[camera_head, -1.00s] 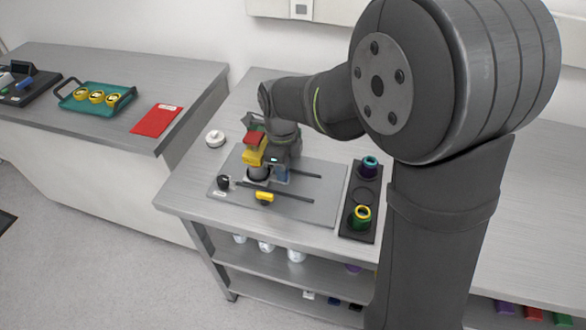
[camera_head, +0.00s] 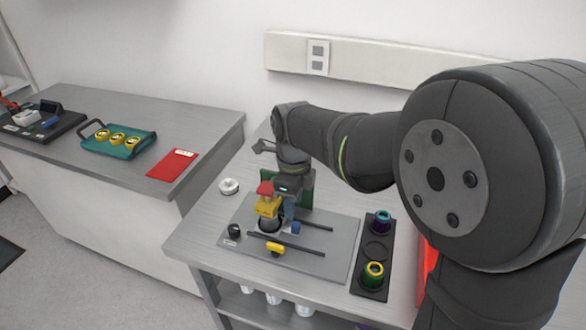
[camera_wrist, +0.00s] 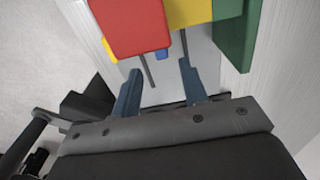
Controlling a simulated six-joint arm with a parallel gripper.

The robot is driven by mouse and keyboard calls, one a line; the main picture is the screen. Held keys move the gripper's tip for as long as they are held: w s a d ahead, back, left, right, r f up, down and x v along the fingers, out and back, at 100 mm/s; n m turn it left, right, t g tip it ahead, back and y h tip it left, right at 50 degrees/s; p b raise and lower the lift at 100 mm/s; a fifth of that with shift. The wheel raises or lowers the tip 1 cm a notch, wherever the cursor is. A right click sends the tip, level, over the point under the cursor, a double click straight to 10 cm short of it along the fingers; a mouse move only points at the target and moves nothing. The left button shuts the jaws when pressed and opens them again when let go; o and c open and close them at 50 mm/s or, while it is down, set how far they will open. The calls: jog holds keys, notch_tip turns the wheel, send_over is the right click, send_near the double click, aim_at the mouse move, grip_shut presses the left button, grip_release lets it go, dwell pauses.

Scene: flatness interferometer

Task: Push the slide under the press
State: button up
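The press, with a red block (camera_head: 265,188), a yellow block (camera_head: 268,208) and a green upright (camera_head: 304,192), stands on a grey base plate (camera_head: 335,250). In the wrist view its red block (camera_wrist: 130,25), yellow block (camera_wrist: 188,12) and green part (camera_wrist: 238,38) show close up. A dark round part (camera_head: 270,225) sits below the yellow block. I cannot tell whether it belongs to the slide. Two dark rails cross the plate, with a yellow knob (camera_head: 275,248) at the front one. My gripper (camera_wrist: 160,82) is beside the press, its fingers apart and nothing visibly held.
A black holder (camera_head: 377,250) with a purple-teal cup (camera_head: 382,220) and a green-yellow cup (camera_head: 372,274) stands at right. A white round piece (camera_head: 229,186) lies at left. A red folder (camera_head: 173,164) and a teal tray (camera_head: 115,143) are on the other bench.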

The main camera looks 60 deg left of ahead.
aim_at(295, 223)
notch_tip(295, 223, up, 11)
jog(key=shift+f, duration=0.15)
dwell(0.7)
notch_tip(295, 223, down, 17)
jog(key=shift+w+f, duration=0.1)
jog(key=shift+f, duration=0.05)
jog(key=shift+d, duration=0.1)
dwell(0.5)
